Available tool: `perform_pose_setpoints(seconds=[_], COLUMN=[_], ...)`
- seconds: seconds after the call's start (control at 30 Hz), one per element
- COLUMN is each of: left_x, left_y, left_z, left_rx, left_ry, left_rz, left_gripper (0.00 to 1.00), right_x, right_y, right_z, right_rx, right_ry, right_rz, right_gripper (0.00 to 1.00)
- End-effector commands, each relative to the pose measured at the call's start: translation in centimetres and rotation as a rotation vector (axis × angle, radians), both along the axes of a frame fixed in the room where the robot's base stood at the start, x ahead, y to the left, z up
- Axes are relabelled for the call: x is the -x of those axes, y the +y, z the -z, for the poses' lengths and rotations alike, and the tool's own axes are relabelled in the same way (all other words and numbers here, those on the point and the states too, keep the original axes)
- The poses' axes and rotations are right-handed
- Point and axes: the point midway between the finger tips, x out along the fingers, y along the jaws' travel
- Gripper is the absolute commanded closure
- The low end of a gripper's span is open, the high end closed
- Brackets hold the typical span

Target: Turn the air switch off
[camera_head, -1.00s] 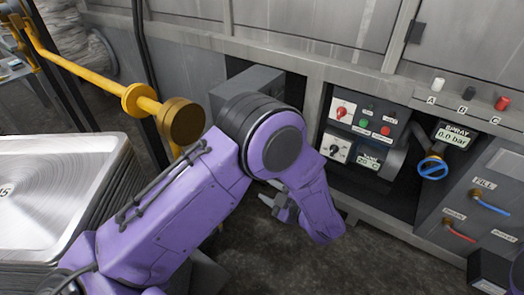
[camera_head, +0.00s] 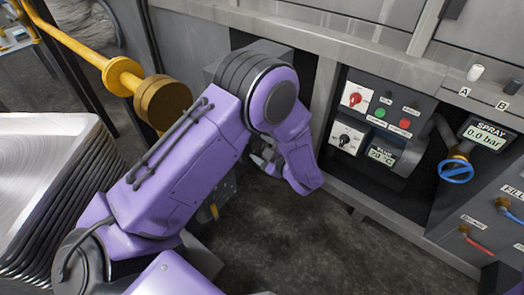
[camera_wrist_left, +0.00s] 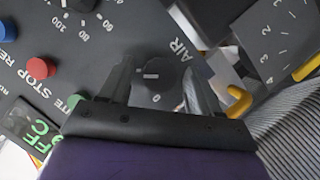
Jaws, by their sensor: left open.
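The air switch (camera_wrist_left: 157,74) is a dark round knob on a grey panel in the left wrist view. The label AIR is printed beside it and a 0 below it. Its white mark lies roughly sideways in the picture, not at the 0. My left gripper (camera_wrist_left: 160,88) is open, with one finger on each side of the knob; I cannot tell whether they touch it. In the head view my left gripper (camera_head: 264,162) shows only partly beyond the purple forearm, and the air switch is hidden there. My right gripper is in neither view.
Near the knob are a red button (camera_wrist_left: 40,68), a green button (camera_wrist_left: 78,102) and a yellow handle (camera_wrist_left: 240,100). The head view shows a control panel (camera_head: 378,122), a blue valve wheel (camera_head: 456,171), a yellow pipe (camera_head: 122,76) and stacked trays (camera_head: 40,150).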

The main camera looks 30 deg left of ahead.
Motion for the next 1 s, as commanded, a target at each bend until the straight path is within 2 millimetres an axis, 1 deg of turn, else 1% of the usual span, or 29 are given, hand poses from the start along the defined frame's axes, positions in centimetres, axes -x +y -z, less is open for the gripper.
perform_pose_setpoints(seconds=[0.23,0.27,0.3,0.37,0.4,0.77,1.0], left_x=[-0.05,-0.05,-0.05,-0.05,-0.05,0.00,0.07], left_y=[0.16,0.15,0.15,0.15,0.15,0.12,0.10], left_z=[-0.01,-0.02,-0.02,-0.02,-0.02,0.00,0.07], left_rx=[0.000,-0.001,-0.001,-0.001,-0.001,0.002,0.014], left_ry=[0.000,0.000,0.000,0.000,0.000,-0.039,-0.181], left_rz=[0.000,-0.001,-0.001,-0.001,-0.001,-0.001,0.000], left_gripper=[0.37,0.47,0.60,0.80,0.93,0.93,0.93], right_x=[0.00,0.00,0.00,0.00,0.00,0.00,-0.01], right_y=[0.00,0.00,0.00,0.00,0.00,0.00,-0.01], right_z=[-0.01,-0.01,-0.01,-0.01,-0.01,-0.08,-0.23], right_rx=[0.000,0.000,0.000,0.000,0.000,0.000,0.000], right_ry=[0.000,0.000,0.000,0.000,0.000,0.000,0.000], right_rz=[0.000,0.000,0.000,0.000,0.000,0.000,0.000], right_gripper=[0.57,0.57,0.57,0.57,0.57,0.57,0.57])
